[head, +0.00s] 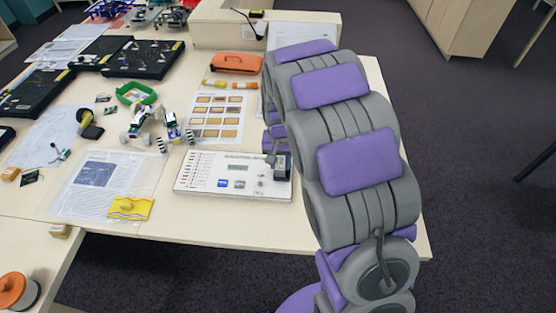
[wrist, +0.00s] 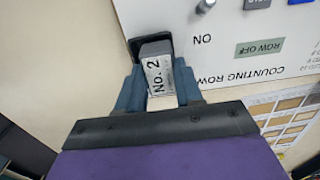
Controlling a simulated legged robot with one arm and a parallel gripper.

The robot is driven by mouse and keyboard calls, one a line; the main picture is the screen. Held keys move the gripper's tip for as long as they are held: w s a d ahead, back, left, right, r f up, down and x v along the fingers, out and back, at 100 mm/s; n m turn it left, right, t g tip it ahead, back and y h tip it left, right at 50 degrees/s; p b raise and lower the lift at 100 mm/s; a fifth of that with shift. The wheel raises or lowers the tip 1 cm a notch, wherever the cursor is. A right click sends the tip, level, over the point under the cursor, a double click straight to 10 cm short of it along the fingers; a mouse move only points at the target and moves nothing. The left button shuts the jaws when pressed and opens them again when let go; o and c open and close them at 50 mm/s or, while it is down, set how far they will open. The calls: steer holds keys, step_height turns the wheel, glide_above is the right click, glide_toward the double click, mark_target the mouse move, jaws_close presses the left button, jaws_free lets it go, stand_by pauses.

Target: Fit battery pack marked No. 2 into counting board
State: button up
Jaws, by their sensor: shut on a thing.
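The counting board (head: 215,182), a white panel with a small display and buttons, lies on the table in the head view. In the wrist view its white face (wrist: 215,55) shows the words "ON", "ROW OFF" and "COUNTING ROW". My gripper (wrist: 158,68) is shut on the grey battery pack (wrist: 158,78), whose white label reads "No. 2". The pack's far end is at a dark recess (wrist: 135,46) by the board's edge. I cannot tell how deep it sits. In the head view my gripper (head: 270,155) is over the board's right end, partly hidden by my arm.
An orange case (head: 237,63) and a sheet of tan squares (head: 217,116) lie behind the board. Small wheeled robots (head: 150,130), papers and a yellow packet (head: 130,208) lie to the left. The table's front edge is close below the board.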

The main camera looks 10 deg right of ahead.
steer(key=o, duration=0.8)
steer(key=shift+d, duration=0.1)
steer(key=o, duration=0.3)
steer(key=shift+a, duration=0.2)
steer(key=shift+o, duration=0.2)
steer(key=shift+a, duration=0.2)
steer(key=o, duration=0.4)
steer(key=shift+d, duration=0.25)
steer(key=shift+r, duration=0.1)
steer(key=shift+r+p, duration=0.45)
steer(key=shift+r, duration=0.3)
steer(key=shift+r+p, duration=1.25)
steer(key=shift+r, duration=1.4)
